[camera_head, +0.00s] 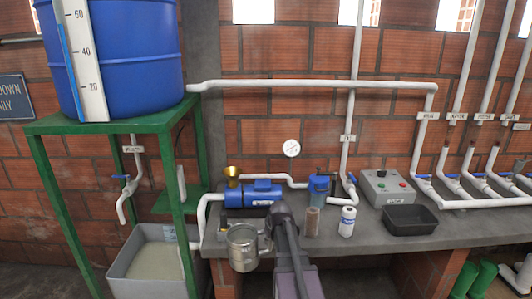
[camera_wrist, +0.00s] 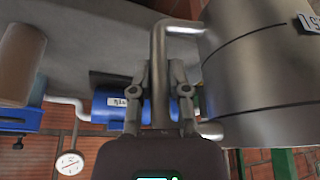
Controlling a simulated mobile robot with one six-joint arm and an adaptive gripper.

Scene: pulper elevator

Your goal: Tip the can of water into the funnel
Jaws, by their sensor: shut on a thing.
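The can of water (camera_head: 243,251) is a grey metal can with a label on its side. It looks upright in the head view, at the bench's front edge. The wrist view shows the can (camera_wrist: 262,75) large at the right, with its bar handle (camera_wrist: 159,60) between my fingers. My gripper (camera_head: 267,237) is shut on this handle, on the can's right side in the head view; the fingers also show in the wrist view (camera_wrist: 159,92). The brass funnel (camera_head: 232,173) sits on the left end of the blue pump (camera_head: 252,194), behind the can. The water inside cannot be made out clearly.
The grey bench (camera_head: 335,238) holds a blue filter housing (camera_head: 319,187), a brown cylinder (camera_head: 313,222), a white bottle (camera_head: 347,221), a control box (camera_head: 388,187) and a black tray (camera_head: 410,219). A green stand (camera_head: 110,121) with a blue tank (camera_head: 130,60) rises at left. White pipes run around the pump.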

